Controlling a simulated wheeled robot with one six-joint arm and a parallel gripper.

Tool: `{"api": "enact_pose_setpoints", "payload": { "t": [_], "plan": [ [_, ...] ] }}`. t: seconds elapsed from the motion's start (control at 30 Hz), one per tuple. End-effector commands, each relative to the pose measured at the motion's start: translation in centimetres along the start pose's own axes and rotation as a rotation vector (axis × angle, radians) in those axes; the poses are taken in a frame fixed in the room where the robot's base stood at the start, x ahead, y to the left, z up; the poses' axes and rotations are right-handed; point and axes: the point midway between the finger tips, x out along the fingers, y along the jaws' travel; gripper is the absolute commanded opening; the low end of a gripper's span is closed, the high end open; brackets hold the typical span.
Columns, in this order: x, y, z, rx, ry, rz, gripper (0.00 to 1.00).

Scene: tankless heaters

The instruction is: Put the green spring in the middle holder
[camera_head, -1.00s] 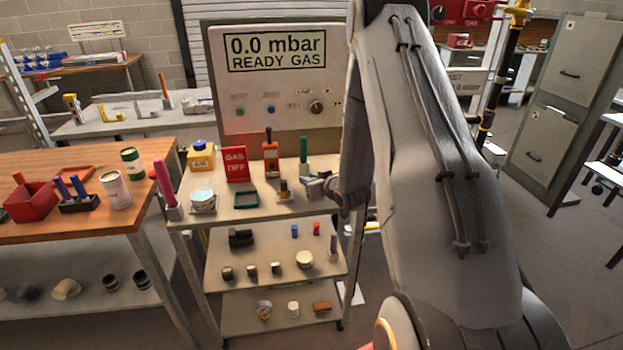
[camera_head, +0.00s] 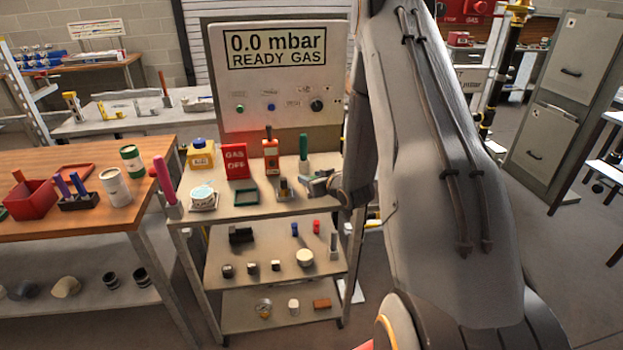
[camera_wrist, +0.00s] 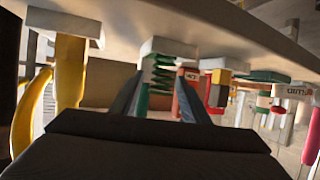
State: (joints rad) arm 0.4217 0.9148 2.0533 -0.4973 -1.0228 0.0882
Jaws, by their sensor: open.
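A green spring (camera_wrist: 160,73) stands out from a pale square block (camera_wrist: 168,48) in the wrist view, which looks upside down. The spring shows beyond and between my gripper's two dark fingers (camera_wrist: 160,92), which are apart. Whether they touch it I cannot tell. In the head view my gripper (camera_head: 318,183) is low over the right side of the trolley's top shelf, pointing left. A small block with a metallic piece (camera_head: 283,188) stands just left of it. A green upright piece (camera_head: 304,146) stands behind it. Which block is the middle holder is not clear.
The top shelf (camera_head: 240,211) also holds a red GAS OFF sign (camera_head: 236,162), an orange meter (camera_head: 270,156), a green tray (camera_head: 246,197) and a pink rod (camera_head: 164,178). The grey gauge panel (camera_head: 277,85) rises behind. A wooden table (camera_head: 60,225) stands left.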

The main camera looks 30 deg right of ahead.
Motion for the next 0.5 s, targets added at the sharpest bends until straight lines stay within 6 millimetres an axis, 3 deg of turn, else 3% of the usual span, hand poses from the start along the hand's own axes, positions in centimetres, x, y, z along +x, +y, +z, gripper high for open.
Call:
{"api": "enact_pose_setpoints", "payload": {
  "t": [0.3, 0.5],
  "plan": [
    [-6.5, 0.1, 0.1, 0.002, 0.001, 0.003, 0.42],
    [-9.4, 0.1, 0.1, 0.001, 0.001, 0.002, 0.42]
  ]
}}
